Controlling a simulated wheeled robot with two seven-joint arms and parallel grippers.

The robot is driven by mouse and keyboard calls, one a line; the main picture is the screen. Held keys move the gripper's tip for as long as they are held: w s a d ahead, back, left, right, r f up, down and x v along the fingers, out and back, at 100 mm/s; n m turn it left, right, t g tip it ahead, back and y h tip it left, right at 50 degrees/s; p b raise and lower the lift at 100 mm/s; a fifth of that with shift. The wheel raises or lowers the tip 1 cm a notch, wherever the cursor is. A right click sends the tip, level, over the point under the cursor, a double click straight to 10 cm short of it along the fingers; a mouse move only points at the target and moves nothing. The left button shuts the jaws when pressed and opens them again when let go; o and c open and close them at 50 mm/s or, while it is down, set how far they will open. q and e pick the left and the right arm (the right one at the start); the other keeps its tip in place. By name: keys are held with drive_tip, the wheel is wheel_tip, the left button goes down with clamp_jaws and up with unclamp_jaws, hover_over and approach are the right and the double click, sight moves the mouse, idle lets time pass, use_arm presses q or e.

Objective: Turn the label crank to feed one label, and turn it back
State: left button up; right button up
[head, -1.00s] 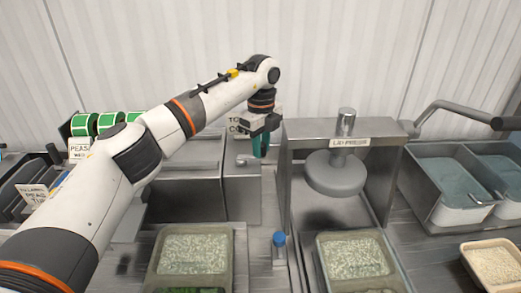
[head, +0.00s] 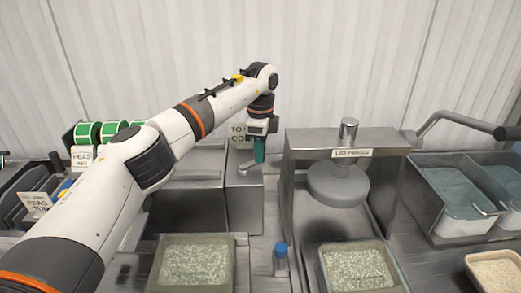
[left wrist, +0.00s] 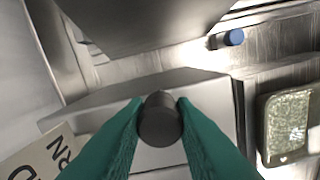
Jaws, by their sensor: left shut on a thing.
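The label crank's dark round knob (left wrist: 160,118) sits between my teal fingertips in the left wrist view. My left gripper (head: 260,152) is shut on this knob (left wrist: 160,100), pointing down from above. In the head view the fingers hide the knob. The metal crank arm (head: 244,169) shows just left of the fingertips, over the grey box of the label machine (head: 240,205). A sign (head: 238,133) stands behind, partly covered by my gripper. No fed label can be made out. My right gripper is out of view.
The lid press (head: 338,185) stands close to the right. A blue-capped bottle (head: 281,262) stands in front. Trays of rice and greens (head: 153,285) are at the front. Green label rolls (head: 87,133) are at the left. Bins (head: 440,205) stand at the far right.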

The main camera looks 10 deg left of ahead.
use_arm(q)
drive_tip(key=shift+r, duration=0.15)
drive_tip(key=o, duration=1)
drive_tip(key=shift+r, duration=0.25)
wheel_tip(320, 180, up, 4)
drive_tip(key=shift+w+r+b, duration=0.1)
drive_tip(key=shift+r+b, duration=0.15)
drive_tip(key=shift+b, duration=0.6)
wheel_tip(320, 180, up, 7)
drive_tip(key=shift+f+p, duration=0.1)
drive_tip(key=shift+p, duration=0.45)
